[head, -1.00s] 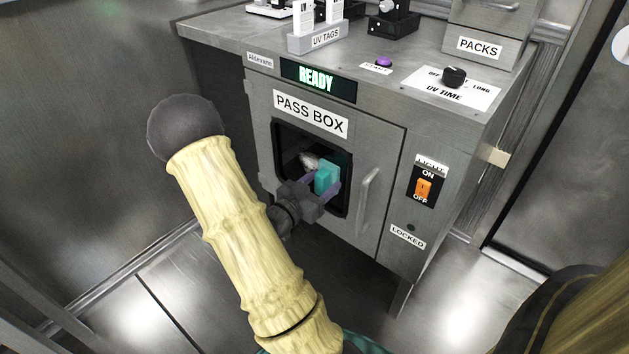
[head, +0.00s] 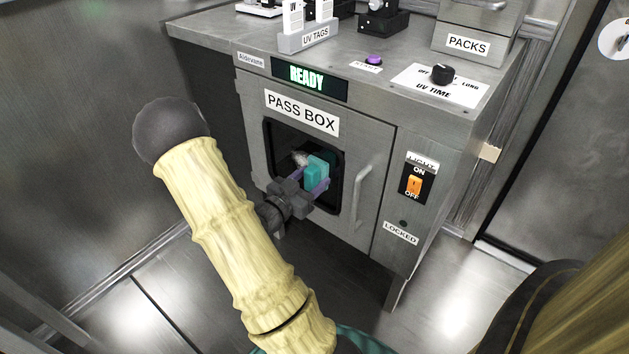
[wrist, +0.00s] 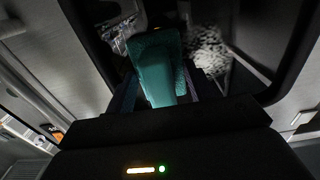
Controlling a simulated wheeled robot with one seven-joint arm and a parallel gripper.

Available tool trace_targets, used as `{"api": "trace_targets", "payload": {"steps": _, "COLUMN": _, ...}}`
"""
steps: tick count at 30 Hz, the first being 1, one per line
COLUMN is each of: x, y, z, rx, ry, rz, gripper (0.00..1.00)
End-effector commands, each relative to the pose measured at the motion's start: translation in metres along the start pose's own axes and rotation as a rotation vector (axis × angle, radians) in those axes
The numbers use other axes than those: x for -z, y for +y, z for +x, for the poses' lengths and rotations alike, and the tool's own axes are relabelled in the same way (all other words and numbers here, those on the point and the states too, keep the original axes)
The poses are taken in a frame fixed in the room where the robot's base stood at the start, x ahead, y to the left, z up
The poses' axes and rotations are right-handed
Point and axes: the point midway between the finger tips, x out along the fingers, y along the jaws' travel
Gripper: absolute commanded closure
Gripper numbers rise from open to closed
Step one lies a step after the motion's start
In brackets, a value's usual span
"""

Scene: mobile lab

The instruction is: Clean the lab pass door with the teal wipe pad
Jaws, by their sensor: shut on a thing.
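The pass door (head: 357,150) is the grey front panel of the pass box, with a dark-framed window and a vertical handle (head: 362,195) on its right side. It looks closed. My gripper (head: 313,183) is in front of the window, shut on the teal wipe pad (head: 317,169). The pad also shows in the wrist view (wrist: 158,72), upright between the fingers. A whitish speckled patch (head: 299,158) shows at the window behind the pad, and in the wrist view it lies right of the pad (wrist: 208,50). I cannot tell whether the pad touches the door.
The screen above the door reads READY (head: 307,77). An orange light switch (head: 414,185) and a LOCKED label (head: 401,233) are right of the door. UV tags (head: 308,38), a purple button (head: 374,59) and the UV time knob (head: 442,73) are on top. The floor in front is clear.

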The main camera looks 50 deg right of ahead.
Motion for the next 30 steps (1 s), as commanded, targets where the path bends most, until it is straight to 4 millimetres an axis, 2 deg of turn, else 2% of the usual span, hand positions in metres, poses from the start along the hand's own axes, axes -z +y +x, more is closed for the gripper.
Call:
{"api": "trace_targets", "payload": {"steps": 7, "x": 0.002, "y": -0.019, "z": 0.0, "rx": 0.003, "ry": 0.004, "rz": 0.003, "gripper": 0.64}}
{"api": "trace_targets", "payload": {"steps": 20, "x": 0.001, "y": -0.022, "z": -0.001, "rx": 0.001, "ry": 0.001, "rz": 0.001, "gripper": 0.64}}
{"api": "trace_targets", "payload": {"steps": 30, "x": 0.002, "y": -0.046, "z": 0.001, "rx": 0.001, "ry": 0.002, "rz": 0.001, "gripper": 0.64}}
